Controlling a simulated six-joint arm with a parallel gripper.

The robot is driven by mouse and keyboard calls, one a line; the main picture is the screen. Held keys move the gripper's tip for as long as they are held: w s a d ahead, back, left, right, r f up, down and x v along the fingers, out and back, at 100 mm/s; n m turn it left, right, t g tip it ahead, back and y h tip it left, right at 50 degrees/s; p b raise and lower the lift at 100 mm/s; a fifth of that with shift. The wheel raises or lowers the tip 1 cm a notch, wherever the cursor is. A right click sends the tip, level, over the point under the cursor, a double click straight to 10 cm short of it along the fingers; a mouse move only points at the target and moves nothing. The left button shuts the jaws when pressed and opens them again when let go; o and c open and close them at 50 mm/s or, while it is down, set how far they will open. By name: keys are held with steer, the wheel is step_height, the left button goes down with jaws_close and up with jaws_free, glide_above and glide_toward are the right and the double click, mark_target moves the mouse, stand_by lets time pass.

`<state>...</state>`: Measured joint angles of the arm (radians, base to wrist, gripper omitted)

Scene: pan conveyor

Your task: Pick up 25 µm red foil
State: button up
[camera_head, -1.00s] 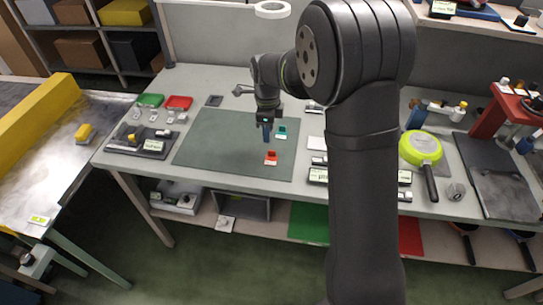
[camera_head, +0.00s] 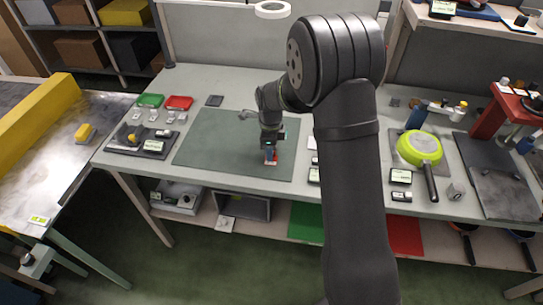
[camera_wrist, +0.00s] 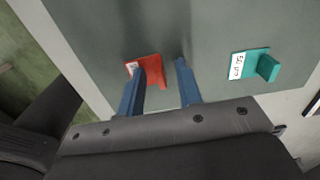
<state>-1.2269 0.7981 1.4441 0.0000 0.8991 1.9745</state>
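The red foil piece (camera_head: 271,161) lies on the grey-green mat (camera_head: 215,140), near its front right part. In the wrist view the red foil (camera_wrist: 151,72) has a white label, its print unreadable, and an upright tab. My gripper (camera_wrist: 160,67) has two blue fingers spread apart. The left fingertip overlaps the label side of the red foil, and the right fingertip is beyond its right edge. In the head view my gripper (camera_head: 269,154) is low over the foil. I cannot tell whether the fingers touch it.
A teal foil piece (camera_wrist: 248,66) labelled 50 µm lies to the right in the wrist view. The mat's left half is clear.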

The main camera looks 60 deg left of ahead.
jaws_close()
